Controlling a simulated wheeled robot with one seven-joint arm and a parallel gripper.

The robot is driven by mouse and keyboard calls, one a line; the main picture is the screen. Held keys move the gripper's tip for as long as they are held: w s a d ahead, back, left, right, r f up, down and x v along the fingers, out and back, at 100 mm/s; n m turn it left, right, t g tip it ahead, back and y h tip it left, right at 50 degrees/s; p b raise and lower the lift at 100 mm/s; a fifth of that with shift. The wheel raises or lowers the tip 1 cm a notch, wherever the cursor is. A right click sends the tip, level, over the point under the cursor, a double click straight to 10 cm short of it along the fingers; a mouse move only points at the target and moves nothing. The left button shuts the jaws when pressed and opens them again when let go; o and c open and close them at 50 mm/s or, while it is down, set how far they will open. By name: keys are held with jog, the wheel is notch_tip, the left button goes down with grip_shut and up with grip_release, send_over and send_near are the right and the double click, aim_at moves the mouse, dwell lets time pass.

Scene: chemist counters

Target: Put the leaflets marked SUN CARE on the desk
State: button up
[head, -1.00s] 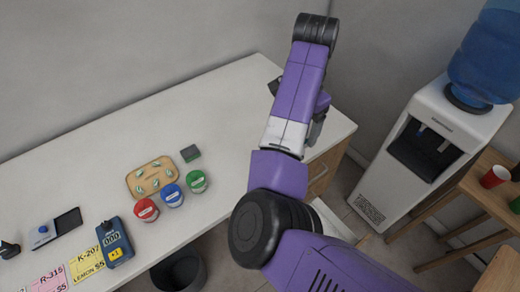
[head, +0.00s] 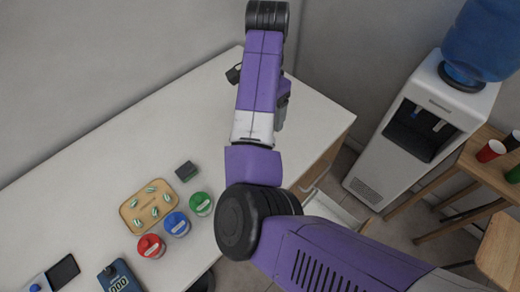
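A long white-topped desk (head: 95,185) runs from the lower left to the upper middle in the head view, with a wooden side at its right end. I see no leaflets marked SUN CARE; no such lettering can be read. My purple arm reaches over the right part of the desk and hides some of its top. Dark parts that look like my gripper (head: 282,103) show beside the forearm. The fingertips are hidden behind the arm, so whether they are open or hold anything cannot be seen.
A wooden tray (head: 125,211) with small striped pieces, red (head: 151,246), blue (head: 177,224) and green (head: 201,204) jars and a dark block (head: 187,171) stand on the desk. A water dispenser (head: 415,135) and a wooden table (head: 480,165) with cups are at right.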

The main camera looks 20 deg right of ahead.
notch_tip(320, 180, down, 13)
jog(key=shift+s+f+b, duration=0.1)
jog(key=shift+b, duration=0.55)
jog(key=shift+f, duration=2.4)
jog(key=shift+f, duration=0.15)
jog(key=o, duration=1.4)
notch_tip(320, 180, up, 12)
jog(key=shift+r+p, duration=0.15)
jog(key=shift+p, duration=0.55)
